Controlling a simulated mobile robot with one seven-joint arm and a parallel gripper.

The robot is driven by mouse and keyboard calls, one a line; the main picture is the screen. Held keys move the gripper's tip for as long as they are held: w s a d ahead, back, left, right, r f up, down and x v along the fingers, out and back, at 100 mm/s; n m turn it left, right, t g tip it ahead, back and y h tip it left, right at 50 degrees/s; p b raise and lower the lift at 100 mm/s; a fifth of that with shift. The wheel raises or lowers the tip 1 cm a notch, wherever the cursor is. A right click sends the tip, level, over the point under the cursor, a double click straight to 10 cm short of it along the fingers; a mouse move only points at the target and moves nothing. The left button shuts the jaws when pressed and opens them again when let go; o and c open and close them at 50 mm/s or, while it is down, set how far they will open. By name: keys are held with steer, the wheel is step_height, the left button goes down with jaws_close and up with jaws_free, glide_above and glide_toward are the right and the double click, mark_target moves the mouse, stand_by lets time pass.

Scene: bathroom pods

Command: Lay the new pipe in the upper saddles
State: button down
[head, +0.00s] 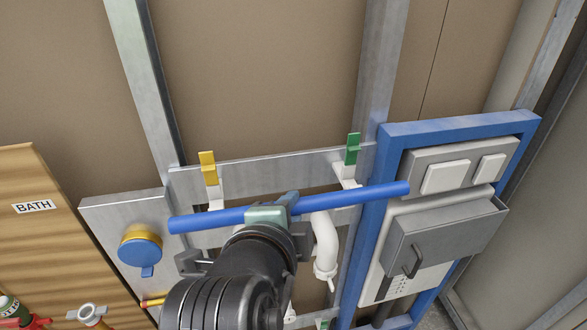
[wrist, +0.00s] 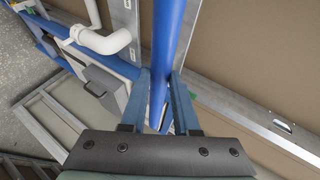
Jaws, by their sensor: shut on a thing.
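The new pipe is a long blue tube (head: 350,196), held level across the front of the wall frame, slightly higher at its right end. My gripper (head: 286,203) is shut on it near its middle. In the wrist view the pipe (wrist: 169,30) runs between the two fingers of my gripper (wrist: 161,88). The upper saddles are white, one with a yellow clip (head: 208,168) standing up at left and one with a green clip (head: 352,149) standing up at right. The pipe passes just below both in the head view; I cannot tell the gap in depth. My arm hides part of the lower area.
A white bent drain pipe (head: 326,243) is just right of my gripper. The blue frame (head: 371,245) with grey boxes stands at right, overlapped by the pipe's right end. A blue-capped round fitting (head: 139,252) is at left, beside the wooden BATH panel (head: 60,235).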

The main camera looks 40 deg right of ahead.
steer(key=w+d+f+b, duration=0.2)
steer(key=w+d+b, duration=0.1)
steer(key=w, duration=0.3)
steer(key=shift+d+f, duration=0.35)
stand_by(0.5)
steer(key=c, duration=0.6)
jaws_free()
steer(key=shift+a, duration=0.1)
steer(key=b+v, duration=0.3)
steer(key=v, duration=1)
